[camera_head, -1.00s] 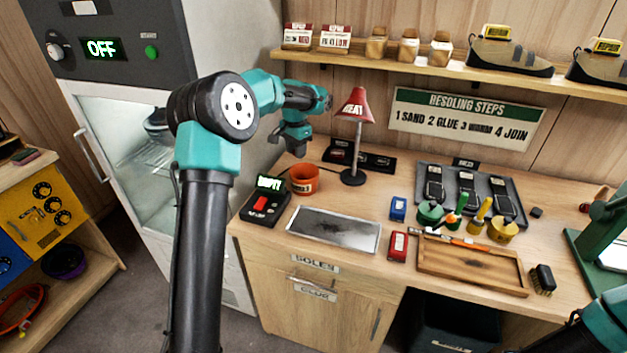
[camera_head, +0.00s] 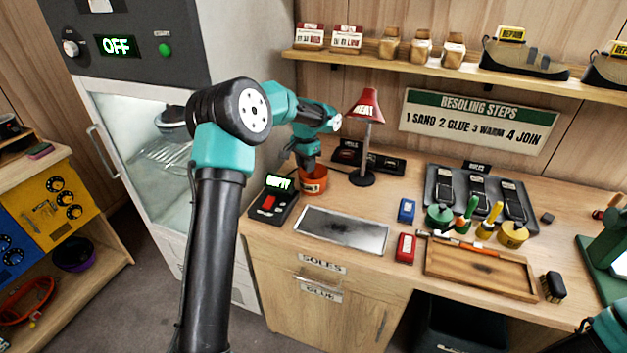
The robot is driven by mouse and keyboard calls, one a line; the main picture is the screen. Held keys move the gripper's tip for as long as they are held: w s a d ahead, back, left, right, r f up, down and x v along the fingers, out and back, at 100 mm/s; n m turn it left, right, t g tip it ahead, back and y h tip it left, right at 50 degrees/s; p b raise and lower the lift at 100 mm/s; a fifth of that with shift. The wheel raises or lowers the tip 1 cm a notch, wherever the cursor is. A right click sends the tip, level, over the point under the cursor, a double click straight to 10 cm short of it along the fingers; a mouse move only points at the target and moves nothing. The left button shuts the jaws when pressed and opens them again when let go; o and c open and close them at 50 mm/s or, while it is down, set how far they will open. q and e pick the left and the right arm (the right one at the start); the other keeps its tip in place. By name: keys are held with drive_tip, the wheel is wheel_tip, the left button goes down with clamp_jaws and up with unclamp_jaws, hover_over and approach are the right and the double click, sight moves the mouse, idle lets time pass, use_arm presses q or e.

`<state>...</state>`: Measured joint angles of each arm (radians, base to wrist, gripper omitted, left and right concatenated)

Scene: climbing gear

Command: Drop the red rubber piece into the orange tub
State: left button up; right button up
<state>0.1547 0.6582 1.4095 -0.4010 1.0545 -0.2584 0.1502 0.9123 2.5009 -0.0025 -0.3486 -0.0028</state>
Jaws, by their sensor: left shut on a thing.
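The orange tub (camera_head: 314,182) stands upright on the bench, beside the black box with the green display. My left gripper (camera_head: 307,168) points down at the tub's rim, its fingertips over or just inside the opening. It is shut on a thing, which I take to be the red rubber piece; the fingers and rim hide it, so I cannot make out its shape. My right gripper is out of view; only a bit of my right arm shows at the lower right corner.
The black box (camera_head: 270,204) with a red patch is left of the tub. A red lamp (camera_head: 367,105) stands close on the right. A metal plate (camera_head: 343,231) lies in front. Brush pots, a wooden tray (camera_head: 470,268) and a black rack fill the right side.

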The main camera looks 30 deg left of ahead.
use_arm(q)
drive_tip(key=shift+f, duration=0.3)
drive_tip(key=o, duration=1)
drive_tip(key=shift+r, duration=0.1)
wheel_tip(320, 180, up, 17)
drive_tip(key=shift+r, duration=0.15)
idle(0.7)
